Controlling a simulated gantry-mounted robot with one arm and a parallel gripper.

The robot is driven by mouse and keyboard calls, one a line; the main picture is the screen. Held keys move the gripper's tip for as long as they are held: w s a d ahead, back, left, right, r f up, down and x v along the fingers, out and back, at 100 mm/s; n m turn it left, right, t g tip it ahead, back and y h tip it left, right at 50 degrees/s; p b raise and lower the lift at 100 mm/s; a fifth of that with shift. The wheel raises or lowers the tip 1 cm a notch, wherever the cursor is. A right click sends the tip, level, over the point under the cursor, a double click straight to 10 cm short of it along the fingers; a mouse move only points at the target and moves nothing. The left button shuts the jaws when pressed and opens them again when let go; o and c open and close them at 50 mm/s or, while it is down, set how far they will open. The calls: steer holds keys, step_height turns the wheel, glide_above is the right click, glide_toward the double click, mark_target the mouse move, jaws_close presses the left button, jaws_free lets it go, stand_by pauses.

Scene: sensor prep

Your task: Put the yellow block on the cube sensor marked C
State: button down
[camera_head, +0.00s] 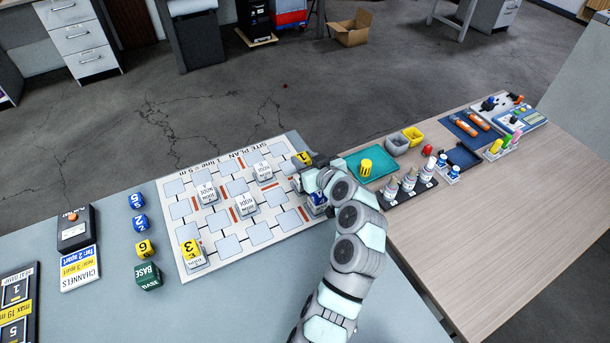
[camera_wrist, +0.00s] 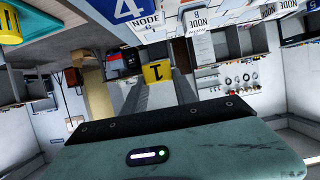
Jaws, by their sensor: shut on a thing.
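My gripper (camera_head: 302,166) is shut on a yellow block marked 1 (camera_head: 305,157), near the far right edge of the site plan board (camera_head: 288,220). The block also shows between the fingers in the wrist view (camera_wrist: 157,71). I cannot tell whether it touches anything below. Several white cube sensors labelled NODE stand on the board, including a left one (camera_head: 207,194), a far one (camera_head: 263,173) and a middle one (camera_head: 246,206). A yellow block marked 3 (camera_head: 190,246) and a blue block marked 4 (camera_head: 317,198) sit on other sensors.
Left of the board are blue blocks 5 (camera_head: 136,201) and 2 (camera_head: 140,222), a yellow block 6 (camera_head: 145,248) and a green BASE block (camera_head: 148,276). A teal mat (camera_head: 382,173) with a yellow cylinder (camera_head: 365,168) and a bottle rack (camera_head: 408,196) stand right of my arm.

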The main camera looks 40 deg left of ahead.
steer(key=shift+f+b, duration=0.5)
steer(key=shift+f, duration=2.25)
steer(key=shift+w, duration=0.1)
steer(key=shift+f, duration=0.15)
steer(key=c, duration=1)
jaws_free()
steer(key=shift+r, duration=0.3)
steer(key=p+v, duration=0.1)
steer(key=v, duration=0.6)
steer(key=shift+d, duration=0.2)
